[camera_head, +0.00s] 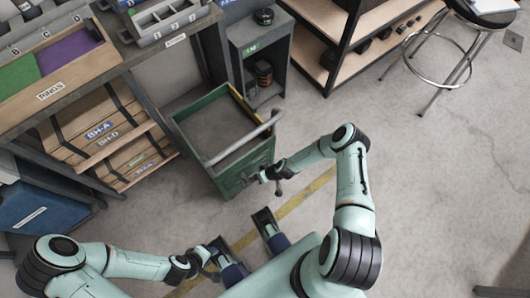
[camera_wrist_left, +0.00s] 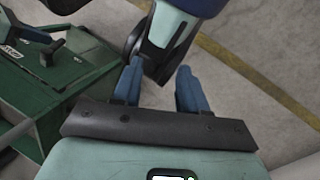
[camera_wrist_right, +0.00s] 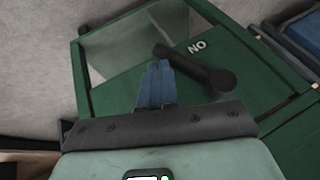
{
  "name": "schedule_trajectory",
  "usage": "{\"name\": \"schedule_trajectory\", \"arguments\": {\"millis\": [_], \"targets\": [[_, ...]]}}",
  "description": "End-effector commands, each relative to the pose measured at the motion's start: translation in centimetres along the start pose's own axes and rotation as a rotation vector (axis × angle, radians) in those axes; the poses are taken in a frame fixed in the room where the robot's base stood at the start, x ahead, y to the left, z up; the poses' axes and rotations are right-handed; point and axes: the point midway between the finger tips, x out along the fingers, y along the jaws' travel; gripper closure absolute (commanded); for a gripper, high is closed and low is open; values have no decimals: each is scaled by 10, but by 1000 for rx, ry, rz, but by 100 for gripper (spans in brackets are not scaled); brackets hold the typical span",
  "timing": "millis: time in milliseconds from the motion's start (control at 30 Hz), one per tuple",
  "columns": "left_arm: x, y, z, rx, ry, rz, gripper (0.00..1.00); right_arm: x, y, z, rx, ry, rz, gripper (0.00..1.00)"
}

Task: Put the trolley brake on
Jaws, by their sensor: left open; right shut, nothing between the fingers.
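The green trolley (camera_head: 222,140) stands in the middle of the head view, with a grey push bar across its top. A dark brake lever (camera_wrist_right: 195,70) with a thick round end sits on its green panel, beside white lettering (camera_wrist_right: 197,47). The lever also shows in the left wrist view (camera_wrist_left: 52,48). My right gripper (camera_wrist_right: 158,68) is shut and empty. In its wrist view its tips overlap the panel near the lever's thinner end; I cannot tell whether they touch. My left gripper (camera_wrist_left: 160,85) is open and empty, low and away from the trolley.
A grey cabinet (camera_head: 262,55) and an open shelf rack (camera_head: 335,60) stand behind. A stool (camera_head: 440,60) is at the back right. The floor on the right is clear.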

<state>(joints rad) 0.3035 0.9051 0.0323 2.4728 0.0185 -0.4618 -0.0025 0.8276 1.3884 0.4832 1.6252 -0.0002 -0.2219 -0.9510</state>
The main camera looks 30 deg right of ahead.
Motion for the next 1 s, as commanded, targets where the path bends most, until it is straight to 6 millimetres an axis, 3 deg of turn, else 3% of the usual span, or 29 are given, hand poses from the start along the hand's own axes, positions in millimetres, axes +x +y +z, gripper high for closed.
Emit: {"name": "schedule_trajectory", "arguments": {"millis": [433,733,1000], "targets": [[2,-1,-2,-1,5,0,57,4,-2,1,3,1,-3,100],[27,-11,-43,-10,114,-6,57,18,-10,5,35,-2,-80,100],[26,-11,-46,-11,124,-6,57,18,-15,7,36,-5,-84,100]]}}
